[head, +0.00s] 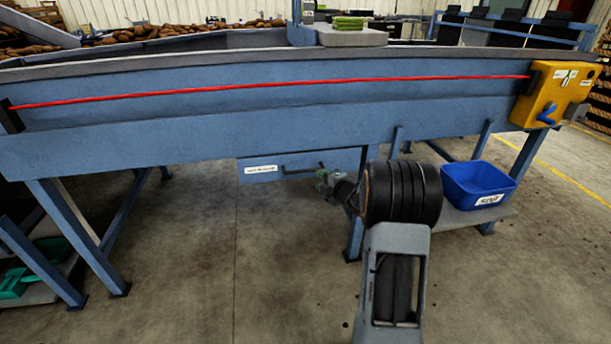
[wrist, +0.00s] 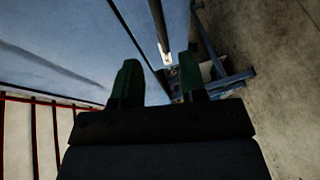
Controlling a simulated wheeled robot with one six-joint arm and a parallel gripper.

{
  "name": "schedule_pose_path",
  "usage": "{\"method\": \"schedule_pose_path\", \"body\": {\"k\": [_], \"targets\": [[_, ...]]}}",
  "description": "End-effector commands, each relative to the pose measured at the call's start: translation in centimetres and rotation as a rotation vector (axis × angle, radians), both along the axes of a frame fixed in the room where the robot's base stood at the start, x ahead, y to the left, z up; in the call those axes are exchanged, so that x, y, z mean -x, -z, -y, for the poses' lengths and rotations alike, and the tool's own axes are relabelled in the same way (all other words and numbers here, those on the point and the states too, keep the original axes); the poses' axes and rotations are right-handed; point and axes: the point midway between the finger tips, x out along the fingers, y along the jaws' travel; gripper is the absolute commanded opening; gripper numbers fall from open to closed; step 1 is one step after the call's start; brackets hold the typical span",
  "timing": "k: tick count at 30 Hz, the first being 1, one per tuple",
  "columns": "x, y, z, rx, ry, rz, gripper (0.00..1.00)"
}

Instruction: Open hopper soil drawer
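The soil drawer (head: 252,179) is a blue box front under the long blue grader side, with a white label (head: 262,169) at its left and a dark bar handle (head: 300,168). It looks closed. My gripper (head: 322,178) is at the right end of the handle, in front of the drawer; my arm hides the drawer's right part. In the wrist view, my gripper's two green fingers (wrist: 159,75) are apart with nothing clearly between them. A dark bar, likely the handle, and a small white patch show just beyond the fingers; contact cannot be told.
A blue bin (head: 476,183) stands on a low shelf at right. Grader legs (head: 75,235) stand at left. The floor (head: 200,260) below the drawer is clear.

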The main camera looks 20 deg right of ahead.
Motion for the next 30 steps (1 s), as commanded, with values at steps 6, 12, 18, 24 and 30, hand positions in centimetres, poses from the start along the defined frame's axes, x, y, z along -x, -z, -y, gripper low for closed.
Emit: {"method": "schedule_pose_path", "body": {"k": [6,12,18,24,30], "targets": [[-4.2,1.1,-1.0,-0.001,-0.002,-0.001,0.39],[-7.2,1.6,-1.6,-0.002,0.0,-0.001,0.39],[-9.0,1.9,-1.9,-0.002,0.001,-0.001,0.39],[-9.6,1.9,-2.0,-0.002,0.001,-0.003,0.39],[-9.6,1.9,-2.0,-0.003,0.001,-0.002,0.39]]}}
